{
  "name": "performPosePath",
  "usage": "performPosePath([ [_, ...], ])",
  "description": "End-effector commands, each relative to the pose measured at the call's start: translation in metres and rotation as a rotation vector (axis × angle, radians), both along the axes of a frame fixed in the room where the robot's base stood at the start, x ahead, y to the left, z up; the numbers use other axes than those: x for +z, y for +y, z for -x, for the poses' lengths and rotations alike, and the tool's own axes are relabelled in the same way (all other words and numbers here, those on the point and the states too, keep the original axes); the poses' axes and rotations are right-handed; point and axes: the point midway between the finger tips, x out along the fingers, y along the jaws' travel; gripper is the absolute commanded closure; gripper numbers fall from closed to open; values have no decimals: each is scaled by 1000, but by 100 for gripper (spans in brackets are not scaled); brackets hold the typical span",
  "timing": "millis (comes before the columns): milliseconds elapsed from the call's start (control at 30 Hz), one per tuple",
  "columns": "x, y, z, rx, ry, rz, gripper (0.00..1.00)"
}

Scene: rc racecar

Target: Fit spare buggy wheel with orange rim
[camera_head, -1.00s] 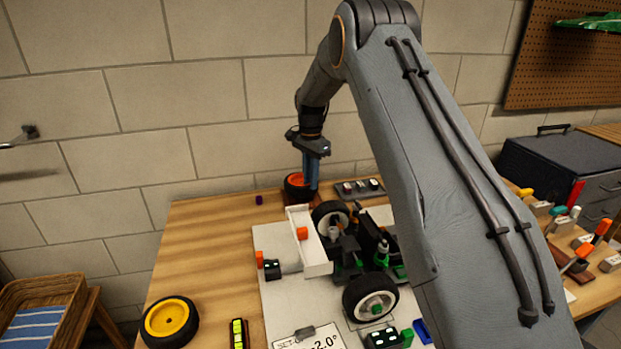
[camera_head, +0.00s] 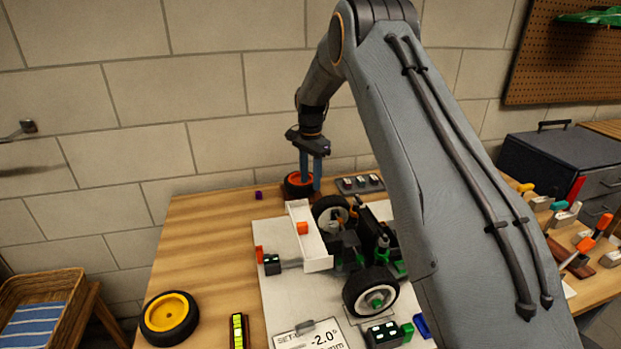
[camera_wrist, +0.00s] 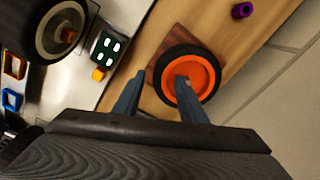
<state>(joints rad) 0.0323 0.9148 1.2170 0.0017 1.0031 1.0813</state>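The spare wheel, a black tyre with an orange rim (camera_head: 296,181), sits on a small brown wooden block at the back of the table. In the wrist view its orange rim (camera_wrist: 203,72) faces the camera. My gripper (camera_head: 311,183) is over it, fingers pointing down and apart. In the wrist view (camera_wrist: 160,80) one finger overlaps the rim and the other is left of the tyre, with a gap; contact is unclear. The buggy (camera_head: 352,245) stands on a pale board, with a white rear wing (camera_head: 309,238) and white-rimmed wheels (camera_head: 371,292). My arm hides its right part.
A yellow-rimmed wheel (camera_head: 169,318) lies at the front left, beside a level-like tool (camera_head: 238,330). A setup card (camera_head: 312,341) lies on the board. A dark tray (camera_head: 357,185) is right of the spare wheel. Tools stand at right. The table's left middle is clear.

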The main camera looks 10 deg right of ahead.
Motion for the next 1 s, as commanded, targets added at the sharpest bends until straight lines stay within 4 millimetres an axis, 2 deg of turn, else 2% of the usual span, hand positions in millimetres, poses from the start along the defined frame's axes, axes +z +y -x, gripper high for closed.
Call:
performPosePath([
  [133,2,0,0,0,0,0,62],
  [233,11,0,-1,0,-1,0,62],
  [500,54,0,-1,0,-4,0,62],
  [633,69,0,0,0,-2,0,62],
  [800,78,0,1,0,0,0,62],
  [1000,78,0,1,0,0,0,62],
])
